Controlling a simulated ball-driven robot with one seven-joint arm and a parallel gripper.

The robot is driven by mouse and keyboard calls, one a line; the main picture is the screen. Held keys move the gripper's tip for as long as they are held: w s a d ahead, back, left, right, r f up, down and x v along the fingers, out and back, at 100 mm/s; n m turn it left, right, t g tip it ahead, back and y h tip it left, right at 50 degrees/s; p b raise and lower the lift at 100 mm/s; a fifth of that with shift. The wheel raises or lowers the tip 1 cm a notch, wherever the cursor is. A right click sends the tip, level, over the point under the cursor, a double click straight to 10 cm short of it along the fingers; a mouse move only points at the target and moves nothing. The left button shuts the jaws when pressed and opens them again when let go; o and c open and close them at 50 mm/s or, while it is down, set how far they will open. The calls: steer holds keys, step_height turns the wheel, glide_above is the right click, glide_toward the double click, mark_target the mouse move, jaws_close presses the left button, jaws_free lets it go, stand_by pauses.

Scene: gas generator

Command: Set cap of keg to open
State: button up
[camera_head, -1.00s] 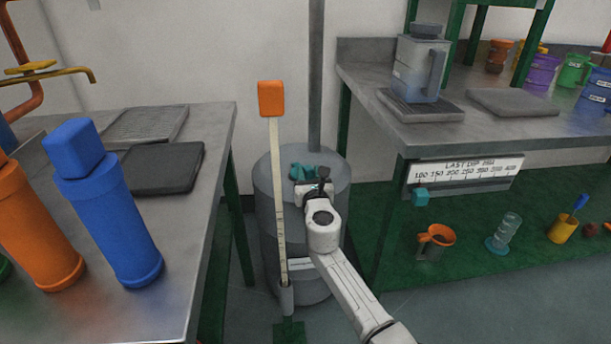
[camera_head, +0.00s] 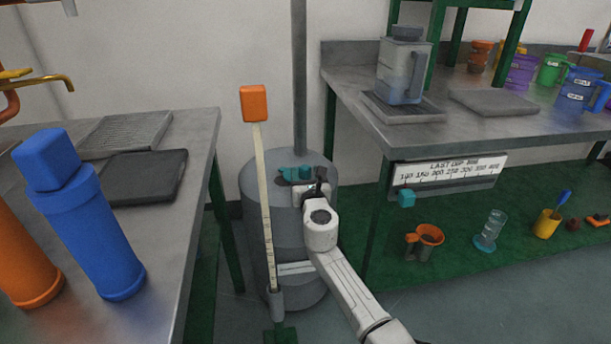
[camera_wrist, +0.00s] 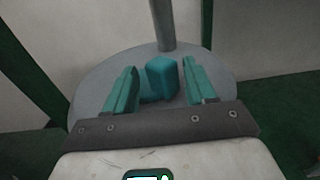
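The keg is a grey upright cylinder (camera_head: 262,182) standing between the two tables. In the wrist view its round grey top (camera_wrist: 92,88) lies below my gripper, with a teal block-shaped cap (camera_wrist: 162,76) on it. My gripper (camera_wrist: 161,66) has two teal fingers spread apart, with the cap showing between and just beyond them. I cannot tell whether either finger touches it. In the head view teal parts (camera_head: 294,174) show over the keg top, but cap and fingers are hard to tell apart there. My wrist hides part of the top.
A tall pale stick with an orange end (camera_head: 254,104) stands in front of the keg. A grey pipe (camera_head: 299,80) rises behind it. The left table holds a blue bottle (camera_head: 105,235); the right table (camera_head: 460,125) holds a jug (camera_head: 402,72). A scale sign (camera_head: 450,170) hangs below.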

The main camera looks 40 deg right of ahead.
steer(key=shift+a, duration=0.1)
steer(key=shift+s+a, duration=0.3)
steer(key=p+v, duration=0.3)
steer(key=v, duration=0.6)
steer(key=shift+s, duration=0.45)
